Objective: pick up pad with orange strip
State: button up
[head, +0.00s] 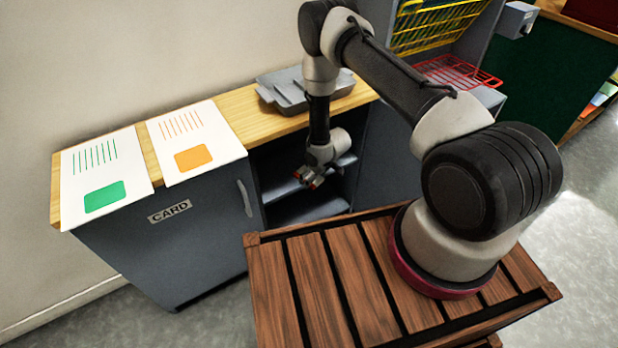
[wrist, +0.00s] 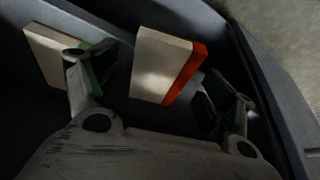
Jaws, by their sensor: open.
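The pad with the orange strip (wrist: 162,66) shows in the wrist view as a pale block with an orange-red band down its right edge. It stands inside the dark cabinet. My gripper (wrist: 160,90) is open, with one finger on each side of the pad's lower part in the picture; I cannot tell whether either finger touches it.
Another pale pad (wrist: 52,55) is partly behind my left finger; a green part shows beside it. The cabinet wall (wrist: 270,90) is close on the right. A grey tray (head: 292,90) lies on the wooden top, beside two printed sheets (head: 197,143). A closed door marked CARD (head: 200,235) is left.

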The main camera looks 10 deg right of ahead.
jog(key=shift+f, duration=0.25)
jog(key=c, duration=1.1)
